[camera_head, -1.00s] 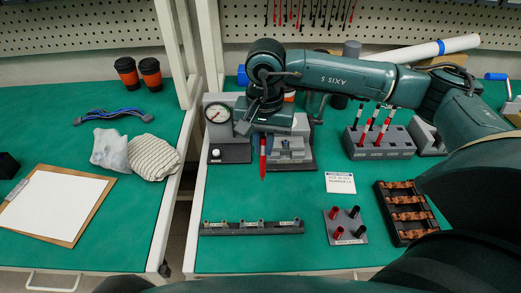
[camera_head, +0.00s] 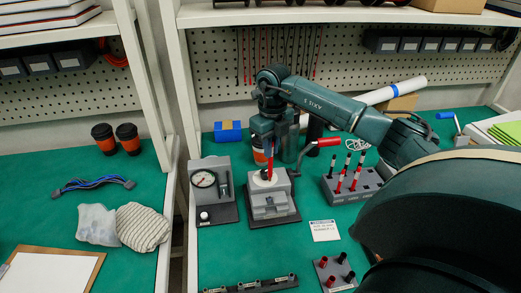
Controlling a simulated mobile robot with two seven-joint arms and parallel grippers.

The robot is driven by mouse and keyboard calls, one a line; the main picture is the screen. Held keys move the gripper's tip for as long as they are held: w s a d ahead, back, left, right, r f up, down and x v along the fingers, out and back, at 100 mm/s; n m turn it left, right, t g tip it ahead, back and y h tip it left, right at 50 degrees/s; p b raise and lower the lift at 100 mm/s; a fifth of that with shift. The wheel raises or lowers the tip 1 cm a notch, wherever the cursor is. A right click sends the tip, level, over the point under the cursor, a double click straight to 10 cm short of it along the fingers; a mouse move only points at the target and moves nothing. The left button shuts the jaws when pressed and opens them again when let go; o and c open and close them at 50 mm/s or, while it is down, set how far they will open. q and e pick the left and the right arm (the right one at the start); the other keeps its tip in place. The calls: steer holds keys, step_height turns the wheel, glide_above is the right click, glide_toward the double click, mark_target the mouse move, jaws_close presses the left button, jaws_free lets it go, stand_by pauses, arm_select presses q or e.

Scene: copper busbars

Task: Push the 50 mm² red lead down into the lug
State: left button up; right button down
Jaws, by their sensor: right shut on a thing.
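My right gripper (camera_head: 269,143) is shut on a red lead (camera_head: 270,166) and points down over the grey bench fixture (camera_head: 270,204). The lead hangs nearly upright below the fingers. Its lower end reaches a pale round spot (camera_head: 264,179) on top of the fixture. The lug is too small to make out there, and I cannot tell how far the lead's end sits in it. My left gripper is out of view.
A gauge stand (camera_head: 204,180) is left of the fixture. A red-handled lever (camera_head: 322,143) and a lead rack (camera_head: 352,185) are to the right. A white card (camera_head: 324,231), a dark strip (camera_head: 253,286) and a capped block (camera_head: 335,272) lie nearer. Green bench between them is clear.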

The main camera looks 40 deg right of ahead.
steer(key=shift+f+b, duration=0.3)
steer(key=shift+f, duration=0.45)
step_height(320, 180, down, 4)
steer(key=b, duration=0.2)
steer(key=shift+b, duration=0.4)
steer(key=shift+f+b, duration=0.3)
steer(key=shift+f, duration=0.1)
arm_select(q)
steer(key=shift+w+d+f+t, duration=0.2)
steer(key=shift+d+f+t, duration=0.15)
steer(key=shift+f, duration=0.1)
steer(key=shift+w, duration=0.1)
arm_select(e)
steer(key=shift+f, duration=0.15)
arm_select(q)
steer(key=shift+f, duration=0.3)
arm_select(e)
steer(key=shift+f, duration=0.25)
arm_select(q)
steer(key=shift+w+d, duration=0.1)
arm_select(e)
steer(key=shift+f, duration=0.1)
